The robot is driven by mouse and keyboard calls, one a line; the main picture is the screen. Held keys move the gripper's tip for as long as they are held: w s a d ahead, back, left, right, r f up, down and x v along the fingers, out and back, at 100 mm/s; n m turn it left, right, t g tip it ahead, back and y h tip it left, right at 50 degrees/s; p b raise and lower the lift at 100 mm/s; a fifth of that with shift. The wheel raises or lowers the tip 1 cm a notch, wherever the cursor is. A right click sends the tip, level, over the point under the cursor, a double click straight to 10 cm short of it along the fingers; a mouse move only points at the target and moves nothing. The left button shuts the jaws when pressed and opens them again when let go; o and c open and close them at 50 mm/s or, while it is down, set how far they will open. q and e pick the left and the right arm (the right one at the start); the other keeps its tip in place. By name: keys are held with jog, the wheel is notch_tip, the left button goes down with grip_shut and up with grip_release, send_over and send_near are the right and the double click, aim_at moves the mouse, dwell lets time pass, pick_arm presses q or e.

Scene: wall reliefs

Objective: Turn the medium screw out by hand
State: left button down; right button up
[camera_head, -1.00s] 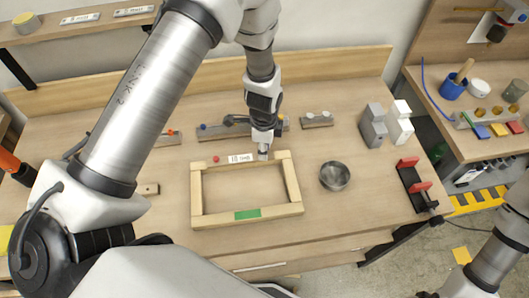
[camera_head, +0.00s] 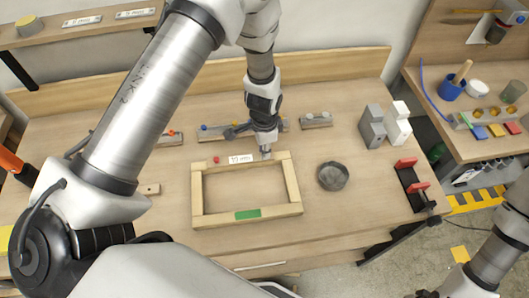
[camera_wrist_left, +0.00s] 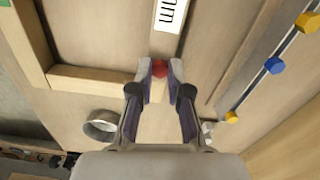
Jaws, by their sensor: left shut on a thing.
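My left gripper (camera_head: 266,152) points down at the back right of the wooden frame (camera_head: 292,185), at the right end of a white label (camera_head: 241,158). In the left wrist view, its fingertips (camera_wrist_left: 160,70) are closed on a small red head (camera_wrist_left: 160,67), most likely the screw. The fingers hide its sides, and its shaft is not visible. I cannot tell from its looks which size it is. Another red head (camera_head: 216,159) shows at the label's left end. My right gripper is out of view.
A round metal bowl (camera_head: 332,176) stands right of the frame. Behind it are a rack with blue and yellow pieces (camera_wrist_left: 275,66) and a small block (camera_head: 316,120). Grey and white blocks (camera_head: 372,127) and a black-and-red holder (camera_head: 413,186) stand farther right.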

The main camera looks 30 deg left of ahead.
pick_arm(q)
jog(key=shift+r+n+p, duration=0.1)
jog(key=shift+n+p, duration=0.25)
jog(key=shift+n, duration=2.15)
jog(key=shift+n+p, duration=0.55)
jog(key=shift+n, duration=2.05)
jog(key=shift+n+p, duration=0.4)
jog(key=shift+n, duration=0.6)
jog(key=n, duration=0.3)
jog(key=c, duration=1.3)
grip_release()
jog(key=shift+c, duration=0.2)
